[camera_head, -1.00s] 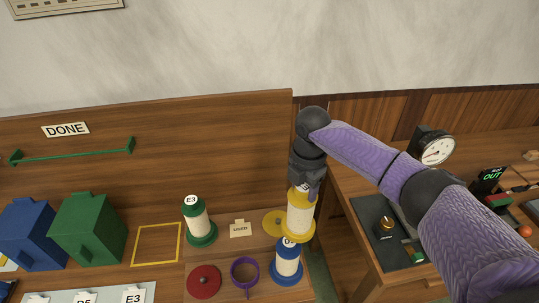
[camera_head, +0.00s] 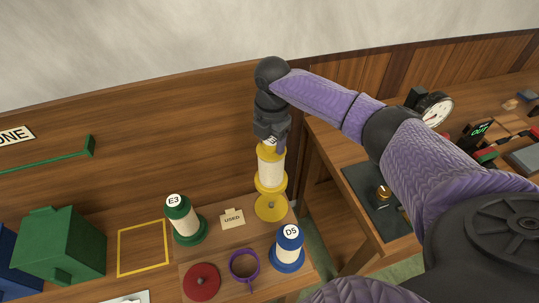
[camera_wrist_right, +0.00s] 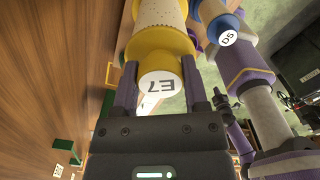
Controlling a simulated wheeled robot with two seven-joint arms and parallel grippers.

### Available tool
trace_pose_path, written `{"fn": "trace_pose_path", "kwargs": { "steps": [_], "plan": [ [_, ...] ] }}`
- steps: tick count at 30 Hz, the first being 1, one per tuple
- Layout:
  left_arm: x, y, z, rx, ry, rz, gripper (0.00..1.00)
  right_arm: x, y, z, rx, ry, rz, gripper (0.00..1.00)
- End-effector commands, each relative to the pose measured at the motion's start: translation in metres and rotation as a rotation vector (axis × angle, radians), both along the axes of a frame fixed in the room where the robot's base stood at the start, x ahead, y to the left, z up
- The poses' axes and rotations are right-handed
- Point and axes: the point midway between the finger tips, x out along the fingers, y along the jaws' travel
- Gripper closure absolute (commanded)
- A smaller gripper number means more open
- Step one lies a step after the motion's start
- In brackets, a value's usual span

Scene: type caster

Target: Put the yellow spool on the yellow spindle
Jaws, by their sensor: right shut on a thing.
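The yellow spool (camera_head: 270,171), wound with cream thread, hangs roughly upright in my right gripper (camera_head: 272,142). In the right wrist view the fingers close on both sides of the yellow spool's end (camera_wrist_right: 160,78), which is labelled E7. The yellow spindle's round base (camera_head: 270,207) lies directly below the spool in the head view. The spool's lower flange appears just above this base; whether a pin is inside the spool is hidden. My left gripper is not in view.
A green spool E3 (camera_head: 183,220) and blue spool D5 (camera_head: 288,248) stand nearby. A green box (camera_head: 60,247) stands left, beside an empty yellow outline (camera_head: 143,248).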

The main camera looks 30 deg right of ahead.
Motion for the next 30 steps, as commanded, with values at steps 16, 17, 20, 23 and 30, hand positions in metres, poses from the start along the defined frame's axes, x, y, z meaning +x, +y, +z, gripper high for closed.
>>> {"fn": "trace_pose_path", "kwargs": {
  "steps": [16, 17, 20, 23, 30],
  "plan": [
    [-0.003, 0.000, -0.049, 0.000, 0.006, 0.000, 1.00, 0.000, 0.000, -0.057, 0.000, -0.001, 0.000, 1.00],
    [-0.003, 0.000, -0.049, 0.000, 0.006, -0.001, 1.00, 0.000, 0.000, -0.057, 0.000, -0.001, 0.000, 1.00],
    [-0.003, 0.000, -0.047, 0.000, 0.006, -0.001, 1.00, 0.000, 0.000, -0.056, 0.000, -0.001, 0.000, 1.00],
    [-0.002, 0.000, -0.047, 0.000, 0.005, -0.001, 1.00, 0.000, 0.000, -0.056, 0.000, -0.001, 0.000, 1.00],
    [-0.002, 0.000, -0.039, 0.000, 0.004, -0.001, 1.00, 0.001, -0.001, -0.053, 0.003, 0.001, -0.001, 1.00]
  ]
}}
